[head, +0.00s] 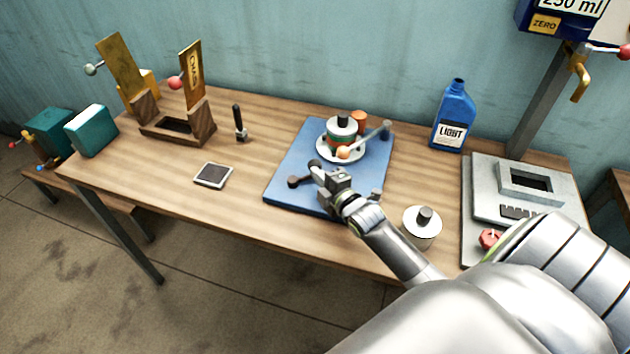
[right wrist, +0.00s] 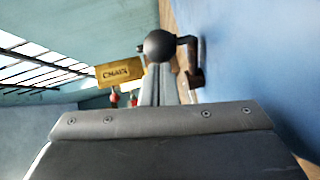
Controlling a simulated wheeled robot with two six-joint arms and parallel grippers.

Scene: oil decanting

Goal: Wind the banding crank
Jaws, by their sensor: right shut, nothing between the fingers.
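On the blue board (head: 287,164) stands a small turntable with a white disc (head: 325,150), bearing a green and orange banded piece with a black top (head: 342,120). A dark crank (head: 294,181) with a round black knob (head: 314,163) is at the board's front left. My right gripper (head: 320,172) is shut and empty, its tips close to the knob. In the right wrist view the black knob (right wrist: 159,46) shows just beyond the fingertips; whether they touch it I cannot tell. My left gripper is out of view.
A rod with an orange ball (head: 343,152) crosses before the turntable. A blue bottle (head: 454,117) stands behind right, a white-lidded pot (head: 422,218) in front right, a grey machine (head: 480,190) far right. A wooden stand (head: 178,132) and small tablet (head: 213,175) are left.

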